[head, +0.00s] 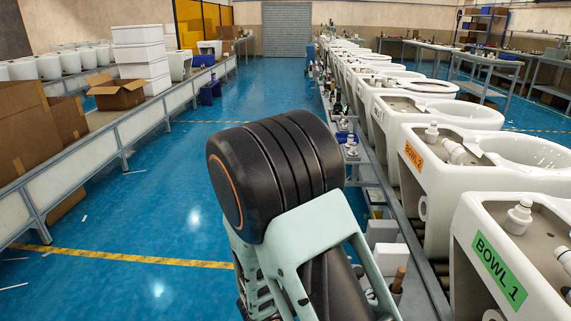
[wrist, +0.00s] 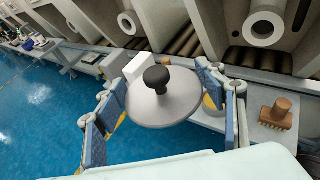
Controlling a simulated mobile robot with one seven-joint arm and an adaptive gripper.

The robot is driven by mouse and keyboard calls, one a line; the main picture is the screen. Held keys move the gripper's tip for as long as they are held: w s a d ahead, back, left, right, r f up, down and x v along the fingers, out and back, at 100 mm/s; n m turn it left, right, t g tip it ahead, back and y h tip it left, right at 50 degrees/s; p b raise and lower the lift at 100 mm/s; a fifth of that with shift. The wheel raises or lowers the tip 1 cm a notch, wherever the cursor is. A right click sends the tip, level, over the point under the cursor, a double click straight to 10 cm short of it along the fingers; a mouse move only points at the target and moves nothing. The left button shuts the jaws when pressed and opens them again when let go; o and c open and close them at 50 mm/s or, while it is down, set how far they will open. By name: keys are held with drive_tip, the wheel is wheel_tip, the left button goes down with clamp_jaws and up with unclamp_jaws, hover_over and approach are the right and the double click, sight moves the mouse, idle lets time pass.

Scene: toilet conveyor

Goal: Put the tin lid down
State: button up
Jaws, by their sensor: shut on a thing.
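The tin lid (wrist: 163,108) is a round grey disc with a black knob (wrist: 157,76) on top. It shows in the wrist view, near the middle. My gripper (wrist: 164,92) has its blue-padded fingers on the left and right sides of the lid, shut on it. The lid appears held knob up, above the floor and the edge of a narrow grey ledge (wrist: 250,133). In the head view my arm hides the lid and the gripper fingers.
A wooden brush (wrist: 276,115) lies on the ledge right of the lid; a white block (wrist: 139,67) stands behind it. Bowl 1 (head: 519,258) and bowl 2 (head: 463,190) stand on the right-hand conveyor. Open blue floor (head: 165,220) lies to the left.

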drive_tip(key=w+a+r+n+t, duration=0.1)
drive_tip(key=w+a+r, duration=0.2)
drive_tip(key=r, duration=0.3)
drive_tip(key=shift+w+a+r+y+p, duration=0.3)
drive_tip(key=shift+a+p, duration=0.05)
drive_tip(key=shift+p, duration=0.1)
wheel_tip(320, 180, up, 22)
drive_tip(key=p, duration=2.9)
drive_tip(key=shift+r, duration=0.25)
drive_tip(key=shift+c, duration=0.2)
drive_tip(key=shift+d, duration=0.15)
